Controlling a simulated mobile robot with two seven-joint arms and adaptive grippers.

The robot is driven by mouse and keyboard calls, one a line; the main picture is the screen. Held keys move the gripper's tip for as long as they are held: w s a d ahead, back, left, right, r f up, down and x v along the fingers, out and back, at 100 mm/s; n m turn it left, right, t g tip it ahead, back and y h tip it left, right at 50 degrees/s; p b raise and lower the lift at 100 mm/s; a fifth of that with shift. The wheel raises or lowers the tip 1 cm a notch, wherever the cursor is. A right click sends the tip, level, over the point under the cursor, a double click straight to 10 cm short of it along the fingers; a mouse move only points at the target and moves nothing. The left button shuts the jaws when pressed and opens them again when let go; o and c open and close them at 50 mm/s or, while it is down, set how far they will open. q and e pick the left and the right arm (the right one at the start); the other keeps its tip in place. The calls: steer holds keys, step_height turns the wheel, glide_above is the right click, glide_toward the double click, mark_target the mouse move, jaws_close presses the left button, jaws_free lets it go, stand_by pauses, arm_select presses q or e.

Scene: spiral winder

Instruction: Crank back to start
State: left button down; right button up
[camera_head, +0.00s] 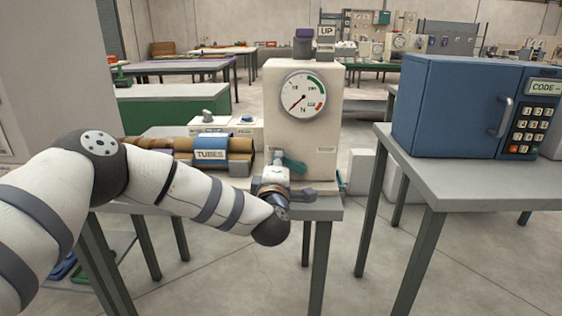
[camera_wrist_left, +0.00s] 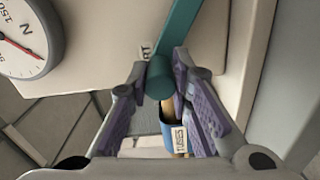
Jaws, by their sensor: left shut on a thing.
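The spiral winder is a cream upright housing (camera_head: 330,150) with a round dial (camera_head: 303,94); its red needle points to the lower left. A teal crank (camera_head: 293,164) sits low on the housing's front, partly hidden by my gripper. In the left wrist view the crank arm (camera_wrist_left: 180,28) comes down from the top to a round teal handle end (camera_wrist_left: 160,78). My left gripper (camera_head: 298,180) is at the crank; in the wrist view its purple-padded fingers (camera_wrist_left: 160,85) are shut on the handle, one on each side. My right gripper is not in view.
A roll labelled TUBES (camera_head: 210,155) lies left of the housing, behind my left arm. A blue keypad cabinet (camera_head: 465,105) is on a grey table (camera_head: 440,188) to the right. Open floor separates the tables.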

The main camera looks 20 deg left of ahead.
arm_select(q)
steer(key=shift+s+a+f+n, duration=0.1)
steer(key=shift+a+f+n, duration=0.15)
steer(key=shift+f+n, duration=0.55)
steer(key=shift+r+n, duration=0.15)
steer(key=shift+n, duration=0.15)
steer(key=c, duration=1.4)
jaws_free()
steer(key=shift+c, duration=0.2)
steer(key=v, duration=1.2)
